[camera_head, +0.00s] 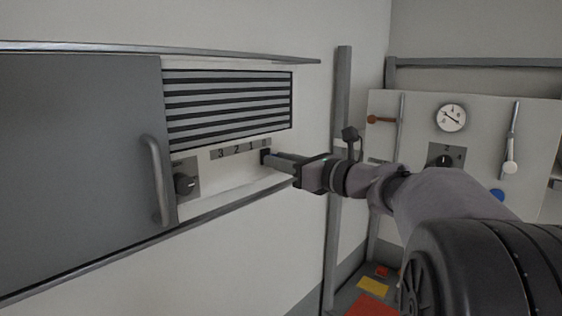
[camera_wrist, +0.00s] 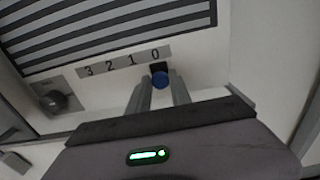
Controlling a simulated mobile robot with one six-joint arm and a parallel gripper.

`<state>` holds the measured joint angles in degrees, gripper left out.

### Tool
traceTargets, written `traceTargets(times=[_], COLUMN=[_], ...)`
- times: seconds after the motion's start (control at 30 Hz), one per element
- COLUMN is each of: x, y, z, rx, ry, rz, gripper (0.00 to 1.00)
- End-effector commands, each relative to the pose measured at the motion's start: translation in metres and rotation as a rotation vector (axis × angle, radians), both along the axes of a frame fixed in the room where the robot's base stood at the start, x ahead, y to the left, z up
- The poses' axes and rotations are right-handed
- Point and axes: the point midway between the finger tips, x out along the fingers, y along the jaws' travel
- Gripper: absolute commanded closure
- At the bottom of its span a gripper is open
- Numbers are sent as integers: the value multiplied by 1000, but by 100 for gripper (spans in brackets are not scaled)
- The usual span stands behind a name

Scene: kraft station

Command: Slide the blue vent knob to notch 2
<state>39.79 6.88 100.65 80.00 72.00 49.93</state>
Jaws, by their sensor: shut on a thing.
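In the head view my gripper (camera_head: 271,158) reaches in from the right to the right end of the number strip (camera_head: 238,149). The fingers hide most of the knob there.
A slatted vent (camera_head: 228,105) is above the strip. A dark rotary knob (camera_head: 185,184) and a grey door with a handle (camera_head: 156,180) are to the left. A metal post (camera_head: 342,100) stands right of the panel. A gauge (camera_head: 452,118) is on another panel farther right.

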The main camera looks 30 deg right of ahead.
Motion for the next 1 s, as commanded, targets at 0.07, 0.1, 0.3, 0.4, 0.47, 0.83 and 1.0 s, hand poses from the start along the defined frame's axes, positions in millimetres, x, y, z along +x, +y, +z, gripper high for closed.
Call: traceTargets(times=[0.07, 0.1, 0.3, 0.4, 0.47, 0.83, 1.0], x=[0, 0, -5, -13, -17, -27, -27], y=[0, 0, 15, 38, 50, 76, 76], z=[0, 0, -1, -2, -2, 1, 1], rx=[0, 0, -1, -2, 0, 2, 1], ry=[0, 0, -1, -3, -2, -2, -1], rz=[0, 0, 4, 6, 6, 2, 2], gripper=[100, 100, 100, 100, 100, 100, 71])
